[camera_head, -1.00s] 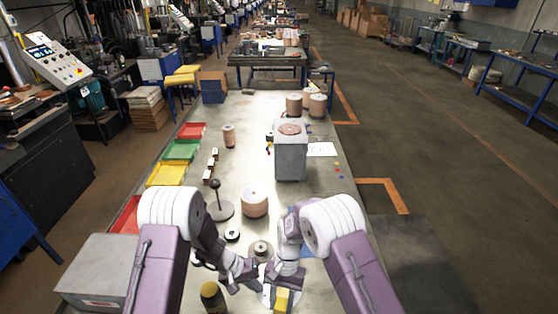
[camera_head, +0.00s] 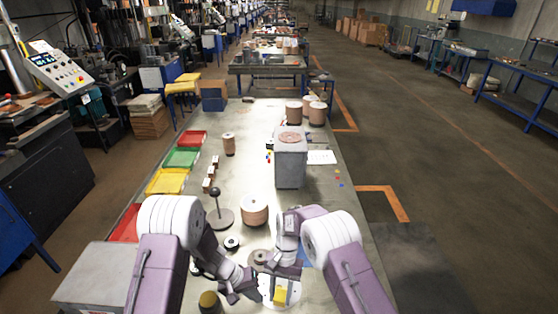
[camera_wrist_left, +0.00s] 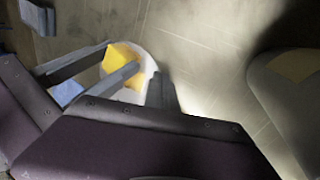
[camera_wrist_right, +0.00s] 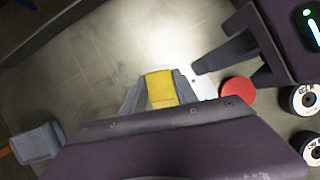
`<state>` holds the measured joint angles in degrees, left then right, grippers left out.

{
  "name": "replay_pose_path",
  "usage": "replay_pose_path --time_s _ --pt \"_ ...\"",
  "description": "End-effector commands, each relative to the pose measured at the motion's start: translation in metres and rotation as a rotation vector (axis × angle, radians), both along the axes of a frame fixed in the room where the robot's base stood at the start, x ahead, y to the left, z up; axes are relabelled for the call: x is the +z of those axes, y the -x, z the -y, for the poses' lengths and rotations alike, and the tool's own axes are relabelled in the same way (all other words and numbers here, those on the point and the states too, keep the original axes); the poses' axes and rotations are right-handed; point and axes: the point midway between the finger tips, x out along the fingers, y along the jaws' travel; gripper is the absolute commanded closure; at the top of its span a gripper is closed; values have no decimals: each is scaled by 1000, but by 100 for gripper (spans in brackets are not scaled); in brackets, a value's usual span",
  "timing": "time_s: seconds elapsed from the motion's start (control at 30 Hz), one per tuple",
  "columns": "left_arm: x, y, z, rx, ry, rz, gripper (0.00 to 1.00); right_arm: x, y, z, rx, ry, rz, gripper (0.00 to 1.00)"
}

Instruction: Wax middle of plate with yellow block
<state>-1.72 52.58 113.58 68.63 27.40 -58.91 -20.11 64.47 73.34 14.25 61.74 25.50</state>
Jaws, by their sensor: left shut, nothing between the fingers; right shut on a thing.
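The yellow block (camera_head: 280,295) is between the fingers of my right gripper (camera_wrist_right: 158,88), which is shut on it. The block is over the white plate (camera_head: 294,291); whether it touches the plate is hard to tell. The block (camera_wrist_left: 122,60) and plate (camera_wrist_left: 147,68) also show in the left wrist view, and the block (camera_wrist_right: 161,88) shows in the right wrist view. My left gripper (camera_wrist_left: 163,90) is shut and empty beside the plate's edge, close to the right gripper. The plate is partly hidden by the grippers.
A yellow-topped bottle (camera_head: 208,301) stands left of the plate. A wooden roll (camera_head: 254,209), a stand with a black knob (camera_head: 220,214) and small discs (camera_head: 232,242) lie beyond the arms. A red disc (camera_wrist_right: 237,91) shows beside the left gripper. A grey box (camera_head: 291,162) stands farther back.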

Motion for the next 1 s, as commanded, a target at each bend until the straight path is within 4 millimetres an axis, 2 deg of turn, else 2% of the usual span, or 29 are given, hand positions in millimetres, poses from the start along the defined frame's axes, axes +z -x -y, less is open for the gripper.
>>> replay_pose_path --time_s 0.17,0.47,1.0 --pt "0 0 0 0 0 0 100 1 -12 0 -1 -1 -1 100" --pt "0 0 0 0 0 0 100 2 -13 -1 0 0 -2 100" --pt "0 0 0 0 0 0 100 65 -13 -1 0 -1 0 100"
